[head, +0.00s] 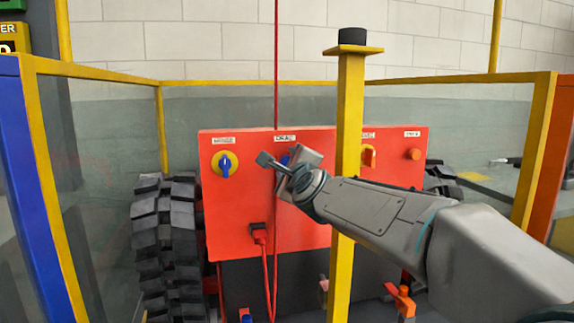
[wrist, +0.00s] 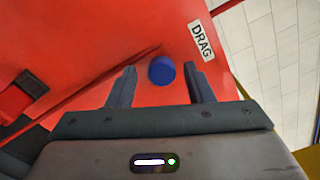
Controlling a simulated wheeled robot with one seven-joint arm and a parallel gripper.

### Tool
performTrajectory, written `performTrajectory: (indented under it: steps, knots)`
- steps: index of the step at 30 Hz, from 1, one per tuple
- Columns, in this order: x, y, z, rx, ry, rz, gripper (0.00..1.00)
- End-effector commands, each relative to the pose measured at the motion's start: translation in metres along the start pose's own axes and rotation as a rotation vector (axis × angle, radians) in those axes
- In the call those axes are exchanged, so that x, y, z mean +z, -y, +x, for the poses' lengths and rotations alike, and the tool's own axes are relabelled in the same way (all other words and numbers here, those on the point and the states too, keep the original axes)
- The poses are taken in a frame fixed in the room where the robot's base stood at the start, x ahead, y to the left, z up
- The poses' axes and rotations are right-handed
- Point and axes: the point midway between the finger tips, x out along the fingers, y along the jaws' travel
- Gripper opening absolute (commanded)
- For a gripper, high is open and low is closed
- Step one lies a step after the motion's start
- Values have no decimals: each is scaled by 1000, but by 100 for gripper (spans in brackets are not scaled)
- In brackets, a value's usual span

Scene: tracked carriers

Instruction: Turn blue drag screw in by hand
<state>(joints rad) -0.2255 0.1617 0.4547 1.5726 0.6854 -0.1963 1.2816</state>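The blue drag screw (wrist: 161,70) shows in the wrist view as a round blue knob on the red panel, below the white DRAG label (wrist: 202,41). My gripper (wrist: 160,84) is open in the wrist view, with one finger on each side of the knob. A gap shows between the knob and each finger. I cannot tell how far the fingertips are from the panel. In the head view my gripper (head: 276,160) is at the red panel (head: 235,205).
A yellow post (head: 348,120) stands close to my arm. A red cable hangs from a plug (head: 259,233). Yellow rails border the area.

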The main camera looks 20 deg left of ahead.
Motion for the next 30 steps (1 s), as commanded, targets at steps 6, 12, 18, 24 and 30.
performTrajectory:
  steps: [6, 12, 18, 24, 30]
  knots:
    - [1, 2, 0, -2, 0, -50, 47]
    - [4, 5, 0, -1, 2, -471, 47]
    - [2, 4, 0, -1, 0, -812, 47]
    - [3, 4, 0, -3, 1, -973, 47]
    - [4, 5, 0, -1, 1, -1352, 47]
